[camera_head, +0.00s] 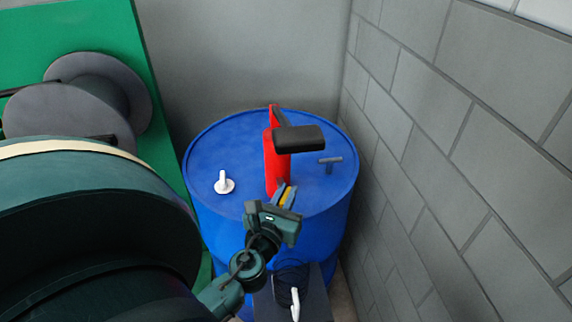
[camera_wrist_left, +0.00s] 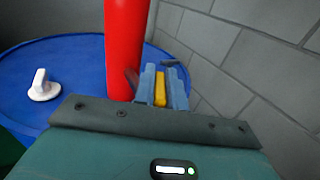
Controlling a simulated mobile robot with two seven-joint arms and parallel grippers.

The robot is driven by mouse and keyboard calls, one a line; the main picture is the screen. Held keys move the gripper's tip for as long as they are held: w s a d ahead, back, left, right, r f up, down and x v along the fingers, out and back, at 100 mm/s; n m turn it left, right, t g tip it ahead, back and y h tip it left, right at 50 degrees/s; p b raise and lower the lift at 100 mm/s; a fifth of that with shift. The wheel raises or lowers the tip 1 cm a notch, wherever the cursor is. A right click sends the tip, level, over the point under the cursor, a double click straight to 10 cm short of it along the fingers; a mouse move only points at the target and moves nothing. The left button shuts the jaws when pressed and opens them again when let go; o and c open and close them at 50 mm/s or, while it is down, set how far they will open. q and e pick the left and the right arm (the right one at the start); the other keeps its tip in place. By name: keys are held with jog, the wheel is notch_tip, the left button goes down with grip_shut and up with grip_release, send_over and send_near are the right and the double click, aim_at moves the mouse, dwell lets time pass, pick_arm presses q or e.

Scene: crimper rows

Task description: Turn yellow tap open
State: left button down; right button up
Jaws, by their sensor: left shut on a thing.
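The yellow tap (camera_wrist_left: 160,90) shows as a yellow strip between the two blue-grey fingers of my left gripper (camera_wrist_left: 163,84) in the left wrist view. The fingers are shut on it, and they hide most of it. In the head view my left gripper (camera_head: 287,195) is over the near part of the blue barrel's top, and a bit of the yellow tap (camera_head: 286,197) shows between its fingers. How far the tap is turned I cannot tell. My right gripper is in neither view.
The blue barrel (camera_head: 225,150) carries a red upright piece (camera_head: 270,160) with a black block (camera_head: 299,138) close beyond the gripper. A white tap (camera_head: 223,183) is at left, a dark tap (camera_head: 330,163) at right. A grey block wall (camera_head: 440,150) stands close on the right.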

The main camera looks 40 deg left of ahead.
aim_at(281, 206)
pick_arm(q)
jog(key=c, duration=1.4)
grip_release()
jog(key=shift+c, duration=0.2)
